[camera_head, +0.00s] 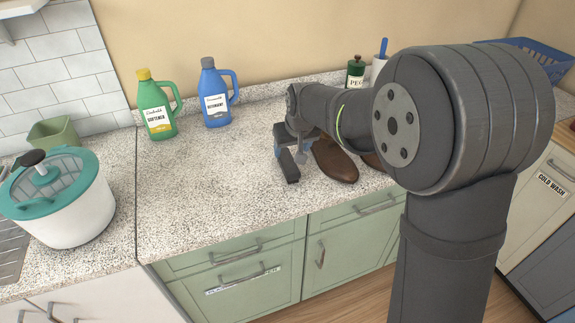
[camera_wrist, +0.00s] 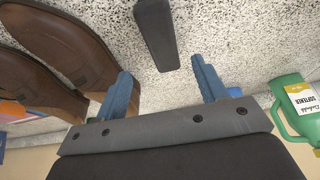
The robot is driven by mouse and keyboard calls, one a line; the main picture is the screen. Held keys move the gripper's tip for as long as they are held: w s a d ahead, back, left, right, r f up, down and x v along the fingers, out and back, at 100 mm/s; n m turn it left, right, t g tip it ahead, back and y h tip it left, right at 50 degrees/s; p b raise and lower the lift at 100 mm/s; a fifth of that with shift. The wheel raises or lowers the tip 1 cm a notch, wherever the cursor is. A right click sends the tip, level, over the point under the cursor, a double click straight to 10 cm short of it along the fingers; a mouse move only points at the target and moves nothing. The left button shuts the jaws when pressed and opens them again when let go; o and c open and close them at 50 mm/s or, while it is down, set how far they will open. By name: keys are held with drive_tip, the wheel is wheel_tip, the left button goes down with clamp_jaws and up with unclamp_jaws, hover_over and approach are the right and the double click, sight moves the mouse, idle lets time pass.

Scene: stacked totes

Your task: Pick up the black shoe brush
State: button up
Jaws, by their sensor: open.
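The black shoe brush (camera_head: 289,168) lies on the speckled counter (camera_head: 215,190), just left of a brown shoe (camera_head: 336,162). In the wrist view the brush (camera_wrist: 157,32) is a long dark block at the top, beyond my fingertips. My gripper (camera_wrist: 163,76) is open and empty, its two blue fingers apart with bare counter between them. In the head view my gripper (camera_head: 291,143) is close behind the brush. I cannot tell its exact height above the counter. My arm hides part of the counter on the right.
Two brown shoes (camera_wrist: 62,50) lie close beside my left finger in the wrist view. A green softener bottle (camera_head: 156,108) and a blue detergent bottle (camera_head: 215,95) stand at the back. A white tub with a teal lid (camera_head: 68,212) is at left. The counter left of the brush is clear.

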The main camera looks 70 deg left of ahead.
sight(288, 161)
drive_tip(key=shift+s+x, duration=0.1)
drive_tip(key=shift+x, duration=1.95)
drive_tip(key=shift+s+x, duration=0.15)
drive_tip(key=shift+x, duration=1.95)
drive_tip(key=shift+f, duration=0.25)
drive_tip(key=c, duration=1.1)
drive_tip(key=shift+r, duration=0.15)
wheel_tip(288, 161, up, 4)
drive_tip(key=shift+r, duration=0.2)
drive_tip(key=w+d+r, duration=0.2)
drive_tip(key=w, duration=0.1)
drive_tip(key=w+d+r, duration=0.2)
drive_tip(key=w+d, duration=0.1)
drive_tip(key=w+d+r, duration=0.2)
drive_tip(key=w+r, duration=0.1)
drive_tip(key=shift+d, duration=0.2)
